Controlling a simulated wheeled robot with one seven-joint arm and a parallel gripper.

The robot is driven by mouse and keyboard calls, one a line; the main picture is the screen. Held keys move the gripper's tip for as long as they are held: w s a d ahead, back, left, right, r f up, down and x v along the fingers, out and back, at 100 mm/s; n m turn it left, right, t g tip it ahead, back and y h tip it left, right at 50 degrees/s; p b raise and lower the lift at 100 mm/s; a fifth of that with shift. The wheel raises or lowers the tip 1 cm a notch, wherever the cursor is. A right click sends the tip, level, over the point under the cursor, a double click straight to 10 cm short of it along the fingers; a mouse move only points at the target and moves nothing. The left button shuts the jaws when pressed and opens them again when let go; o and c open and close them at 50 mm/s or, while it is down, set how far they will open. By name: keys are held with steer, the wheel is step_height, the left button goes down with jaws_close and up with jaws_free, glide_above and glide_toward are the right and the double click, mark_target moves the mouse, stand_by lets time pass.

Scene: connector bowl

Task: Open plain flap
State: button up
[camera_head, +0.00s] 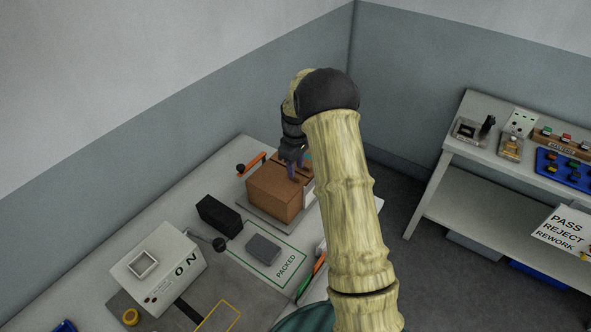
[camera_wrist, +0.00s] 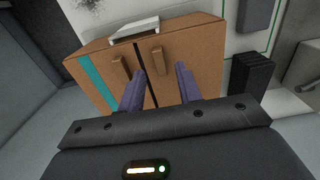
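The brown box (camera_head: 272,197) stands on the bench under my gripper (camera_head: 294,174). In the wrist view its face has a dark seam between two flaps. The plain flap (camera_wrist: 200,48) is right of the seam and has a small upright brown tab (camera_wrist: 157,60). The other flap, on the left, bears a teal stripe (camera_wrist: 97,82) and a similar tab (camera_wrist: 121,71). Both flaps look closed. My gripper (camera_wrist: 160,70) shows two purple fingers, apart, with the plain flap's tab between and just beyond their tips. I cannot tell whether they touch the flap.
A white-grey bracket (camera_wrist: 135,28) sits at the box's edge. On the bench are a black block (camera_head: 219,216), a grey block (camera_head: 263,249) in the PACKED outline and a white ON machine (camera_head: 160,268). An orange-handled lever (camera_head: 251,163) stands beside the box. A shelf (camera_head: 480,145) is at right.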

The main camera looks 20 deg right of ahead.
steer(key=shift+f, duration=1.55)
jaws_close()
